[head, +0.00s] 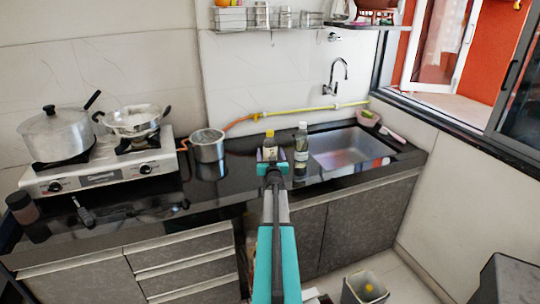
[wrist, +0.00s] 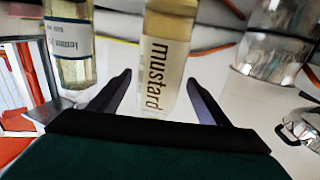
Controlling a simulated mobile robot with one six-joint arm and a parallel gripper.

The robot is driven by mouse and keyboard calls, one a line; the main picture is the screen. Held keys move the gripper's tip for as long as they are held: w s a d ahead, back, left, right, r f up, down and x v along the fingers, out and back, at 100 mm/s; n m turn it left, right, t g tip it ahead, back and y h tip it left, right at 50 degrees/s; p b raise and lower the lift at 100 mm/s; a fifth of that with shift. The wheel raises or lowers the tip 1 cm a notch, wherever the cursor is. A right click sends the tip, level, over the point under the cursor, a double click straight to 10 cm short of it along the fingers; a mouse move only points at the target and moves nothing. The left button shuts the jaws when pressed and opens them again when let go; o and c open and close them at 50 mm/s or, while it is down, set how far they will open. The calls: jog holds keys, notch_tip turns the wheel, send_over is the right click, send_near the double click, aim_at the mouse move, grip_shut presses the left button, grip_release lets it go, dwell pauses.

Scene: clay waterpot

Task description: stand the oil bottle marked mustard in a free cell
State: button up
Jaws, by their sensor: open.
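The mustard bottle (head: 270,152) has a yellow cap and stands on the black counter, left of the sink. Its pale label, reading "mustard", shows in the wrist view (wrist: 166,50). My gripper (head: 269,168) is in front of it in the head view and hides its lower part. I cannot make out a celled holder.
A steel pot (head: 208,147) stands left of the bottles. A gas stove (head: 97,173) with two pots is farther left. The sink (head: 345,148) is to the right. A yellow pipe (head: 310,109) runs along the wall behind. Bare counter (head: 225,180) shows in front of the pot.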

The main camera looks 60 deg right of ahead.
jog(key=shift+x, duration=0.95)
jog(key=shift+c, duration=0.4)
jog(key=c, duration=1.5)
